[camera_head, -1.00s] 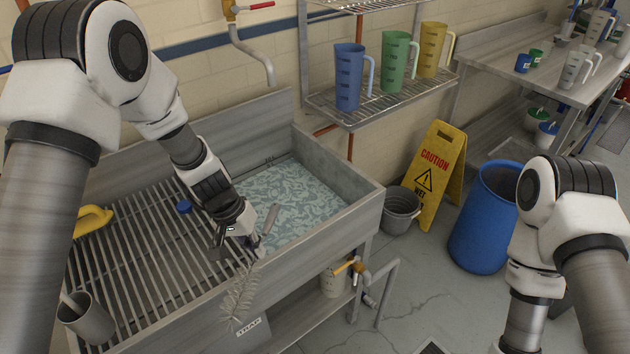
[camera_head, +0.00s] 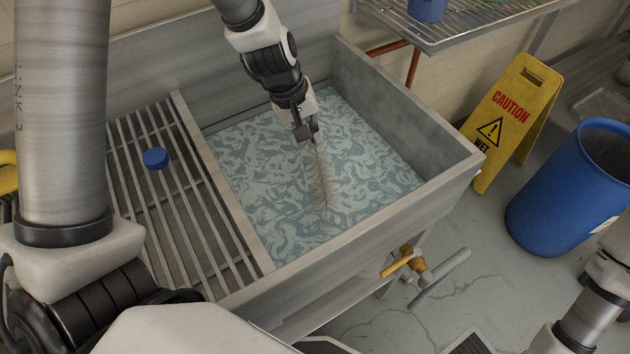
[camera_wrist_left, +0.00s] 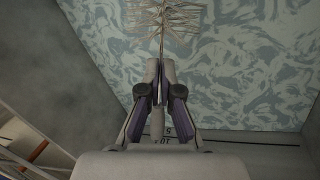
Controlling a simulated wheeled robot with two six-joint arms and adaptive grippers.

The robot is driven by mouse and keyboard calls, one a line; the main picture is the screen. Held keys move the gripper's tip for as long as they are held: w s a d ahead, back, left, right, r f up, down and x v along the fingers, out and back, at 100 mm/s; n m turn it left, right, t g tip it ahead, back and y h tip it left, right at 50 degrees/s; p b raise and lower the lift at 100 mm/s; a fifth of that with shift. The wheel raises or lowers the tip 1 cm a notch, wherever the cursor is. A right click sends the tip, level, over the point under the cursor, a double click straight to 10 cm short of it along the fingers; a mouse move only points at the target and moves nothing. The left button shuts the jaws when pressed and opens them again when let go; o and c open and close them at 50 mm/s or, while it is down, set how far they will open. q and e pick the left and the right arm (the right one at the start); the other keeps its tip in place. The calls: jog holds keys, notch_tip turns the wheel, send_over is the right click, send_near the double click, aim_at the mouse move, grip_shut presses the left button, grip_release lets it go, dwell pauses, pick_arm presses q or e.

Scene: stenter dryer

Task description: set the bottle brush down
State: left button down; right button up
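The bottle brush (camera_head: 324,180) has pale bristles on a thin wire stem and hangs over the sink basin, bristles toward the near side. My left gripper (camera_head: 306,131) is shut on it, above the patterned blue-grey water (camera_head: 260,185). In the left wrist view my left gripper (camera_wrist_left: 158,85) has its fingers closed around the handle, and the brush (camera_wrist_left: 163,20) bristles reach beyond the fingertips at the top. I cannot tell whether the bristle tip touches the water. My right arm shows at the lower right of the head view, but its gripper is out of view.
The basin's front wall (camera_head: 400,225) stands above the water. A yellow caution sign (camera_head: 512,115) and a blue barrel (camera_head: 572,190) stand on the floor at right.

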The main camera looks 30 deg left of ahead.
pick_arm(q)
notch_tip(320, 180, down, 10)
jog(key=b, duration=0.5)
jog(key=shift+r, duration=0.25)
jog(key=c, duration=1.3)
grip_release()
jog(key=shift+f, duration=0.2)
jog(key=p+v, duration=1.1)
jog(key=v, duration=0.1)
jog(key=shift+r, duration=0.25)
